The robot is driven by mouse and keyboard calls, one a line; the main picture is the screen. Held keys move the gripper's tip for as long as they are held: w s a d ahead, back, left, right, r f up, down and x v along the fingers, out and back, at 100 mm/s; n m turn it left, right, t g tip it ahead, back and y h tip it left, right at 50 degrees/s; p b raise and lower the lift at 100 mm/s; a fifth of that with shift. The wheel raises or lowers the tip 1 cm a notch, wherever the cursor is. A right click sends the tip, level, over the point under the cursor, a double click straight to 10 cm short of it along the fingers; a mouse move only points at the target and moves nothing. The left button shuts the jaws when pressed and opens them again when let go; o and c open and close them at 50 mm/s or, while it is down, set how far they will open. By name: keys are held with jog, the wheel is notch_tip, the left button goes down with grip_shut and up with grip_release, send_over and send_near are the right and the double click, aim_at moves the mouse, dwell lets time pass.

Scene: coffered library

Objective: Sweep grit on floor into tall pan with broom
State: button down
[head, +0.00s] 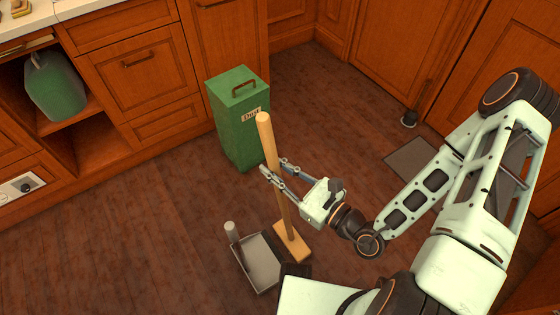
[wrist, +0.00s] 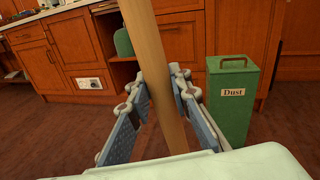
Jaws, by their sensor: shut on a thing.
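The broom (head: 284,208) has a pale wooden handle and a wooden block head (head: 292,243) low at the floor. My gripper (head: 274,168) is shut on the upper part of the handle, which stands nearly upright. In the wrist view the handle (wrist: 157,70) runs between the two fingers (wrist: 161,107). The grey pan (head: 262,262) lies on the floor just left of the broom head, with its handle (head: 231,232) rising at its back left corner. No grit can be made out; bristles and the pan's near right side are partly hidden by dark parts.
A green bin (head: 236,130) labelled Dust stands behind the broom; it also shows in the wrist view (wrist: 228,110). Wooden cabinets line the back, with a green container (head: 54,88) on an open shelf. A grey floor mat (head: 411,160) lies right. Floor at left is clear.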

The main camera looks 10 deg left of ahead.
jog(key=shift+s+a+p, duration=0.75)
jog(key=shift+s+a, duration=0.35)
jog(key=shift+f, duration=0.1)
dwell(0.4)
jog(key=shift+s+a+p, duration=0.9)
jog(key=shift+s+a, duration=1.2)
notch_tip(320, 180, up, 6)
jog(key=w+d+p, duration=0.1)
jog(key=p, duration=0.6)
jog(key=shift+w+d, duration=0.25)
